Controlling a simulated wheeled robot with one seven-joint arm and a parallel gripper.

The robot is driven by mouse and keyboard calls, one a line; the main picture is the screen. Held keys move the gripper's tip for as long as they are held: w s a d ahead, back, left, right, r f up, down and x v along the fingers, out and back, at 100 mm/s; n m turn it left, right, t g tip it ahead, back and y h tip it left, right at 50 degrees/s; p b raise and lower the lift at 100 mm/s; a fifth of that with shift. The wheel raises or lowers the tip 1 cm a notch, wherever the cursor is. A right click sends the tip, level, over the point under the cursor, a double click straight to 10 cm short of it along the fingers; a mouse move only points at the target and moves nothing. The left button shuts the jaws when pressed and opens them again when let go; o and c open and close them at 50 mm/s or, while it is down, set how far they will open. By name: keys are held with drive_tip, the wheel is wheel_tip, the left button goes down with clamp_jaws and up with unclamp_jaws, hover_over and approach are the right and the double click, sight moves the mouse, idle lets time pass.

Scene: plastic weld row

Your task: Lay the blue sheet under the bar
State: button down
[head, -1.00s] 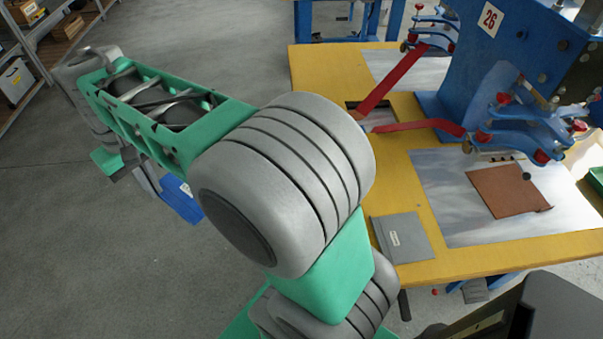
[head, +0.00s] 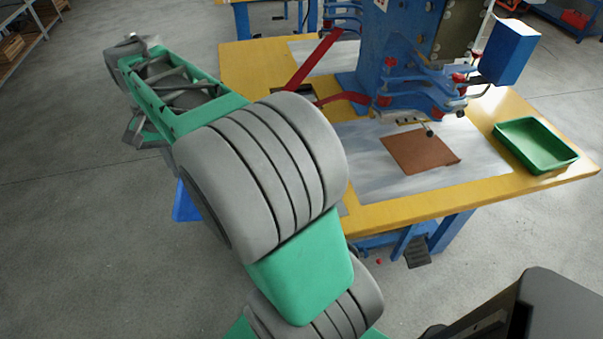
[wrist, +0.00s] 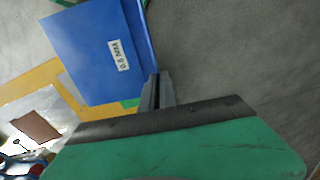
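The blue sheet (wrist: 95,50) fills the upper left of the wrist view, with a white label reading about "0.5 MM". My gripper (wrist: 155,90) is shut on its edge and holds it in the air over the floor. In the head view only a corner of the blue sheet (head: 184,205) shows, left of my arm; my fingertips are hidden there. The bar (head: 410,120) is low on the front of the blue press (head: 385,50), above a brown mat (head: 420,152) on a shiny metal plate (head: 365,180).
The yellow table (head: 400,214) carries the press and stands right of my arm. A green tray (head: 535,145) sits at its right end. Red levers (head: 313,62) stick out left from the press. The grey floor (head: 80,230) at left is clear.

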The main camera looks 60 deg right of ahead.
drive_tip(key=s+d+f+m+b, duration=0.1)
drive_tip(key=s+d+m, duration=0.1)
drive_tip(key=d+m, duration=0.35)
drive_tip(key=s+d+f+m+b, duration=0.1)
drive_tip(key=d+f+m, duration=0.1)
drive_tip(key=d+m, duration=0.4)
drive_tip(key=m+b, duration=0.3)
drive_tip(key=m, duration=2)
hover_over(380, 182)
wheel_tip(380, 182, down, 15)
wheel_tip(380, 182, down, 3)
drive_tip(key=shift+r, duration=0.1)
drive_tip(key=shift+f, duration=0.7)
drive_tip(key=c, duration=1.6)
unclamp_jaws()
drive_tip(key=shift+c, duration=0.2)
drive_tip(key=shift+r, duration=0.1)
